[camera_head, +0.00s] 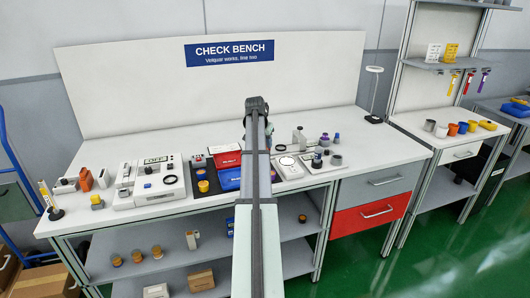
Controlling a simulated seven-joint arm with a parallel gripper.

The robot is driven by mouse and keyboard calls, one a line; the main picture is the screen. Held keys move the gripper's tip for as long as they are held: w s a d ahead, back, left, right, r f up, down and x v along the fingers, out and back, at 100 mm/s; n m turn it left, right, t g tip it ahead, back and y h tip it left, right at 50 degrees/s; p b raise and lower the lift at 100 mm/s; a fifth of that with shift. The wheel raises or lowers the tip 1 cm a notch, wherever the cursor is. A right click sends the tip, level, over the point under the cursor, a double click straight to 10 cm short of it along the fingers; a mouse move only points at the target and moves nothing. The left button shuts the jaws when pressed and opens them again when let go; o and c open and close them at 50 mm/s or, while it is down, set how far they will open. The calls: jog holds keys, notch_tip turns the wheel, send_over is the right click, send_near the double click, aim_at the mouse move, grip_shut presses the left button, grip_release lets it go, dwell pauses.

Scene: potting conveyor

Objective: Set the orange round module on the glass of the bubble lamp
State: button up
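A small round module with an orange-yellow top (203,186) stands on a dark mat on the bench, left of my arm. Another small piece with a yellow-orange top (97,201) stands further left, by the white devices. I cannot tell for sure which thing is the bubble lamp. A white device with a round glass-like plate (288,162) lies just right of my arm. A thin stand with a pale ring top (374,70) is at the bench's back right. My arm crosses the middle of the view and hides part of the bench; my gripper does not show.
White devices (158,182) fill the left of the bench. Red and blue bins (228,160) stand beside my arm. Small cylinders and blocks (336,160) crowd the right. Bare bench top (385,150) lies at the right end. More round pieces (137,257) sit on the shelf below.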

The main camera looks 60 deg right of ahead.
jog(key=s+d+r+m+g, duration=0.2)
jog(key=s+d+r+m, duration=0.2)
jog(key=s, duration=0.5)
send_near(288, 160)
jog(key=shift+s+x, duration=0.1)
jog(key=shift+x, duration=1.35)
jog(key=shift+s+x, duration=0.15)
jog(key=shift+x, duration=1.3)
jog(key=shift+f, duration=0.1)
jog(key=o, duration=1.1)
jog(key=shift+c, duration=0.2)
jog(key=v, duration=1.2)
